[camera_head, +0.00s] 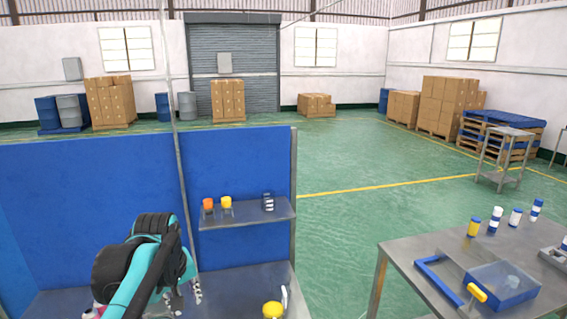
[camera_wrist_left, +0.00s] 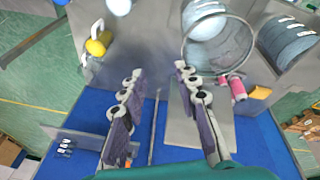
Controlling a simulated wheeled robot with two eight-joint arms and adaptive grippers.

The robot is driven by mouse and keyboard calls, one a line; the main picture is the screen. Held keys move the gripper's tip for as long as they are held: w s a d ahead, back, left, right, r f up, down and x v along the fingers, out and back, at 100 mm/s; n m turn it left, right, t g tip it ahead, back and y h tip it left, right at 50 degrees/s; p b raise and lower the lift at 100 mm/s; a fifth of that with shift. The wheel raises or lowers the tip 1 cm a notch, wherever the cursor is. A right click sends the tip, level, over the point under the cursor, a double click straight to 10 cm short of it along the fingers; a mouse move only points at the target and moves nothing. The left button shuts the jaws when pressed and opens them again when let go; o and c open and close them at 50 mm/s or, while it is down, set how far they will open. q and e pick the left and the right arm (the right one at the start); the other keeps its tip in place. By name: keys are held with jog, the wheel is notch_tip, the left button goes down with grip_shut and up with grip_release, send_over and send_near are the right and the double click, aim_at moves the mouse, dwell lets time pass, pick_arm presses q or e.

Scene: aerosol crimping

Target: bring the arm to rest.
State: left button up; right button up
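My left arm (camera_head: 150,265), teal with dark joints, reaches over the grey bench at the lower left in the head view. My left gripper (camera_wrist_left: 160,75) shows in the left wrist view with its two fingers well apart and nothing between them. In the head view the gripper (camera_head: 185,293) is partly hidden behind the arm, above the bench. My right arm and gripper are in no view.
A yellow item with a white handle (camera_head: 272,309) stands on the bench; it also shows in the wrist view (camera_wrist_left: 98,43). A metal ring (camera_wrist_left: 218,40) and pink cylinders (camera_wrist_left: 238,88) lie near the fingers. A shelf (camera_head: 245,216) and blue panel (camera_head: 75,185) stand behind. A side table (camera_head: 405,262) is right.

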pick_arm(q)
jog(key=s+d+f+m+t+b, duration=0.2)
jog(key=s+f+m+b, duration=0.1)
jog(key=s+f, duration=0.5)
jog(key=s+d+f+m+t+b, duration=0.2)
jog(key=s+f, duration=0.5)
jog(key=f, duration=0.5)
jog(key=shift+s+d+m+b, duration=0.4)
jog(key=shift+d+m+b, duration=0.05)
jog(key=shift+m+b, duration=0.7)
